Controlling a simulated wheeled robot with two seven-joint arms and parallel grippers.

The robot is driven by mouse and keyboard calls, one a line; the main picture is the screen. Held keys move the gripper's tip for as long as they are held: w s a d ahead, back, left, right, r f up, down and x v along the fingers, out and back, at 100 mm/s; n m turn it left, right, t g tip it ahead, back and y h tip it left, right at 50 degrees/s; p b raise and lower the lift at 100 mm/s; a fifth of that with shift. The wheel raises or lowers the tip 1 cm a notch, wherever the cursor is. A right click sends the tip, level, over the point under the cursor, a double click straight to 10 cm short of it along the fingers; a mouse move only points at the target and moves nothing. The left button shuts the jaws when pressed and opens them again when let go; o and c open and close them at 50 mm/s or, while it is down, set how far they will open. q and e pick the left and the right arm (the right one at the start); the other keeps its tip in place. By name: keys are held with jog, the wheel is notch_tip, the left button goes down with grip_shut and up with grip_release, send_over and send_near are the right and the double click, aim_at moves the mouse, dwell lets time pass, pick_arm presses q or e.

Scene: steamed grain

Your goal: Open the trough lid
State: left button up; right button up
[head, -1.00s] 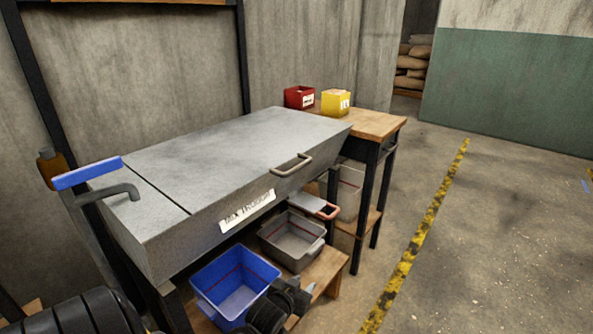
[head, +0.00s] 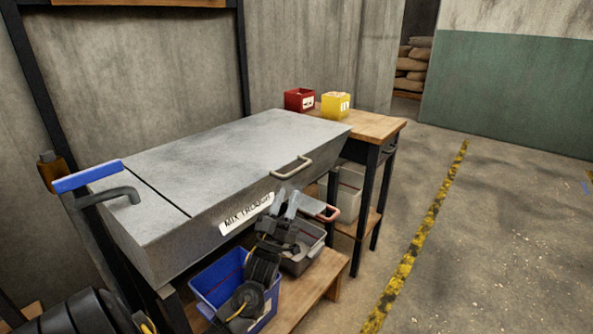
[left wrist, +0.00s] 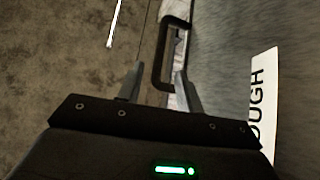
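The grey metal trough (head: 165,255) stands on a dark frame against the wall, with a "MIX TROUGH" label (head: 246,214) on its front. Its flat lid (head: 230,150) lies closed on top. The lid's bar handle (head: 291,166) sticks out at the front edge. My left gripper (head: 285,203) is in front of the trough, below and a little left of the handle, fingers pointing up. In the left wrist view the gripper (left wrist: 157,85) is open, with the handle (left wrist: 165,60) ahead between or beyond its fingertips; contact cannot be told. My right gripper is not in view.
A blue bin (head: 207,283) and a grey bin (head: 303,258) stand on the wooden shelf (head: 318,280) under the trough. A wooden table (head: 375,124) at the right holds a red box (head: 299,98) and a yellow box (head: 336,104). The floor at the right is clear.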

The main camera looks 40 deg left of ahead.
aim_at(297, 170)
pick_arm(q)
jog(key=x, duration=0.8)
jog(key=shift+p, duration=0.4)
jog(key=shift+w+r, duration=0.2)
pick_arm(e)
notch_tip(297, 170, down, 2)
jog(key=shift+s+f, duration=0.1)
pick_arm(q)
grip_shut()
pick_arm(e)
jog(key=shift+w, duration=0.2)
